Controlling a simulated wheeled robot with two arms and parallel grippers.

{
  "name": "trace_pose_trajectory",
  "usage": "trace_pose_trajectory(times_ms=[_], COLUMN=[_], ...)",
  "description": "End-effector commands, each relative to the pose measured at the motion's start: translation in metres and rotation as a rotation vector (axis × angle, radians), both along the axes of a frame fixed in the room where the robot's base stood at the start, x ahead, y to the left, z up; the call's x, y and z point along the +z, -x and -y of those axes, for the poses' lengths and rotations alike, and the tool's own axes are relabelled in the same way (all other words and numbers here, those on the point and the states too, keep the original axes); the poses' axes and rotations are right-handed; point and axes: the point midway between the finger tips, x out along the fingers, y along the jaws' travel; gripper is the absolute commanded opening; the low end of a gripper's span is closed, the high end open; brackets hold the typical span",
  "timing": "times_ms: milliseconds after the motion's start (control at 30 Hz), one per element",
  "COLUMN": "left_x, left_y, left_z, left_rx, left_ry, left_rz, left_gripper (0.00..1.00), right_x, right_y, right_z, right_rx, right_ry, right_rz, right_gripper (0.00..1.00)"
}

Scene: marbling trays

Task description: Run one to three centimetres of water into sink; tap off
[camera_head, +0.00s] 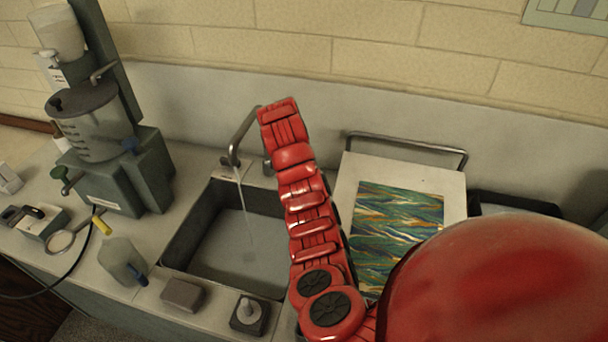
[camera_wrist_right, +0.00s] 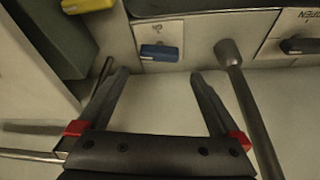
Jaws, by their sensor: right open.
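The tap (camera_head: 236,146) stands at the back of the grey sink (camera_head: 180,240). A thin stream of water (camera_head: 243,203) runs from its spout into the sink. The sink bottom looks grey and smooth, and I cannot tell the water depth. My red right arm rises beside the sink's right side and hides its gripper in the head view. In the right wrist view my right gripper (camera_wrist_right: 160,76) is open and empty. A blue lever (camera_wrist_right: 158,52) lies just beyond and between its fingertips. A metal pipe (camera_wrist_right: 245,95) runs close by the right finger. My left gripper is not in view.
A soap-like block (camera_head: 183,294), a small dispenser (camera_head: 248,312) and a bottle (camera_head: 122,260) stand along the front edge. A grey machine (camera_head: 110,175) stands at left. A tray (camera_head: 455,190) with a marbled sheet (camera_head: 400,225) is right of my arm.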

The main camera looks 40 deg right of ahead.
Motion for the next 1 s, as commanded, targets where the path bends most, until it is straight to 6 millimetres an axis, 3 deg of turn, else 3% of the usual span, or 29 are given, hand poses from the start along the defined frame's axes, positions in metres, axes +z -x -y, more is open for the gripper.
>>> trace_pose_trajectory(times_ms=[200, 433, 700, 1000], left_x=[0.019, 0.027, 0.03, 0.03], left_y=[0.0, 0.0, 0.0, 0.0], left_z=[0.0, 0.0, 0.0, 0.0], left_rx=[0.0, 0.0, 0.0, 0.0], left_ry=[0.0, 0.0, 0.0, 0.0], left_rz=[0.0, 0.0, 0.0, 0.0], left_gripper=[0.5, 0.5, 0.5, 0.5], right_x=[-0.04, -0.067, -0.081, -0.083], right_y=[-0.006, -0.013, -0.016, -0.016], right_z=[0.015, 0.026, 0.029, 0.03], right_rx=[-0.004, -0.004, 0.0, 0.0], right_ry=[-0.004, -0.004, -0.001, 0.0], right_rz=[-0.009, -0.003, -0.002, -0.001], right_gripper=[1.0, 1.0, 1.0, 0.98])
